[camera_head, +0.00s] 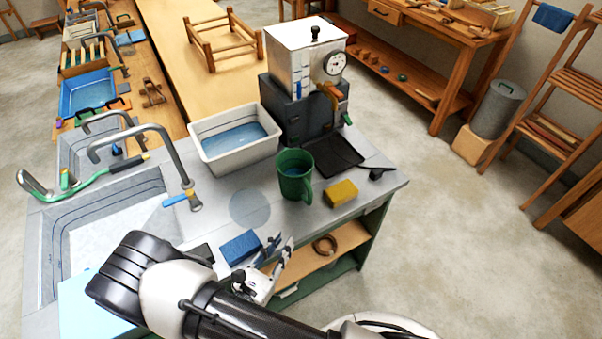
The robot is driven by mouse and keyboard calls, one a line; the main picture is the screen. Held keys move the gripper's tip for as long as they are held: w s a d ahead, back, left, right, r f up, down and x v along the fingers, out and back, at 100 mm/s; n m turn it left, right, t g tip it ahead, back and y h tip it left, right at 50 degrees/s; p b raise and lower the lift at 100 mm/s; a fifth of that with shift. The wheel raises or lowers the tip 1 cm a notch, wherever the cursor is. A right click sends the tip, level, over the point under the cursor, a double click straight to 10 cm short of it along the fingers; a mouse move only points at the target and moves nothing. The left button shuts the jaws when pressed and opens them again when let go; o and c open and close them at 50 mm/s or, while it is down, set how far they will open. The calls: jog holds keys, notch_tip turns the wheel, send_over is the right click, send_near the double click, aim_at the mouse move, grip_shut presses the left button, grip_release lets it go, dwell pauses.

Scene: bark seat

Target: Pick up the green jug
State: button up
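The green jug (293,187) stands upright on the grey counter, with its open top showing and its handle on the right side, toward the front. My gripper (279,245) is at the counter's front edge, below and slightly left of the jug in the picture, clearly apart from it. Its two fingers look spread, with nothing between them. My arm comes in from the bottom of the picture.
A yellow block (341,193) lies right of the jug. A blue block (240,247) lies beside my gripper. A white basin (267,151) and a metal dispenser (292,67) stand behind the jug. The sink's faucet (165,140) rises at left. Bare counter lies left of the jug.

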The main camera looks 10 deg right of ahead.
jog(key=b, duration=0.1)
send_near(309, 201)
jog(key=x, duration=0.5)
jog(key=shift+s+d, duration=0.1)
jog(key=shift+d, duration=0.05)
jog(key=b+x, duration=0.1)
jog(key=x, duration=0.4)
jog(key=shift+w+d, duration=0.15)
jog(key=shift+w, duration=0.25)
jog(key=shift+r, duration=0.1)
grip_shut()
